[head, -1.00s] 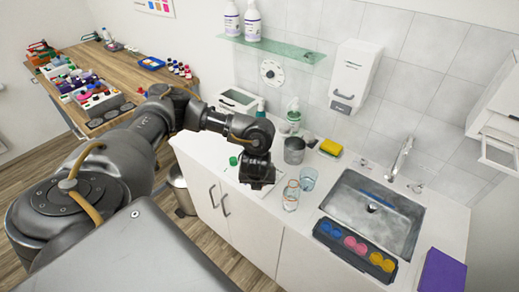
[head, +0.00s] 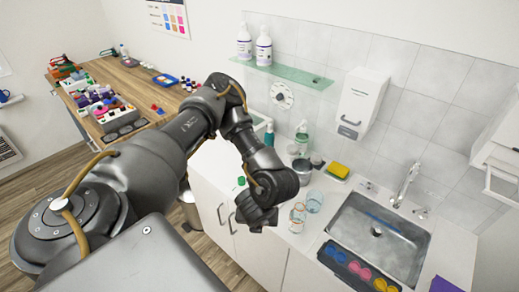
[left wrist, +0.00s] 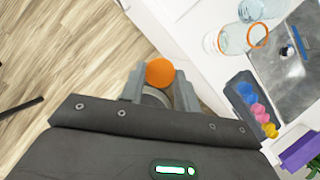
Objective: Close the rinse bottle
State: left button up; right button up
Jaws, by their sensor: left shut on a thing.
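The rinse bottle (head: 297,218) is clear, with orange at its neck, and stands on the counter near its front edge. It also shows in the left wrist view (left wrist: 232,40), up and right of my fingers, with an orange ring. My left gripper (left wrist: 159,88) is shut on a round orange cap (left wrist: 159,72) between its fingertips. In the head view my left gripper (head: 257,218) is left of the bottle and apart from it; the cap is hidden there. In the left wrist view, floor shows behind the cap. My right gripper is in neither view.
A clear bluish glass (head: 314,202) stands close behind the bottle. The sink (head: 400,245) and a dark tray of coloured pots (head: 345,262) lie to the right. A metal pot (head: 302,170), a yellow sponge (head: 338,170) and a pump bottle (head: 301,138) stand farther back.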

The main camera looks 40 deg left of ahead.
pick_arm(q)
jog(key=shift+w+f+n+b, duration=0.3)
jog(key=shift+n+b, duration=0.25)
jog(key=shift+n, duration=0.15)
jog(key=w+d+r+n+g+h+b, duration=0.1)
jog(key=n+b, duration=0.5)
jog(key=n, duration=0.7)
jog(key=w+d+r+n+g+h+b, duration=0.1)
jog(key=w+d+r+n+g+b, duration=0.2)
jog(key=n, duration=1.1)
jog(key=shift+d+r+g+h+b, duration=0.4)
jog(key=shift+d+r+g+b, duration=1.5)
jog(key=shift+d, duration=0.85)
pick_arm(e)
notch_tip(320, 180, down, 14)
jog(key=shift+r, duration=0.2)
pick_arm(q)
jog(key=shift+w+f, duration=0.1)
jog(key=shift+f, duration=0.3)
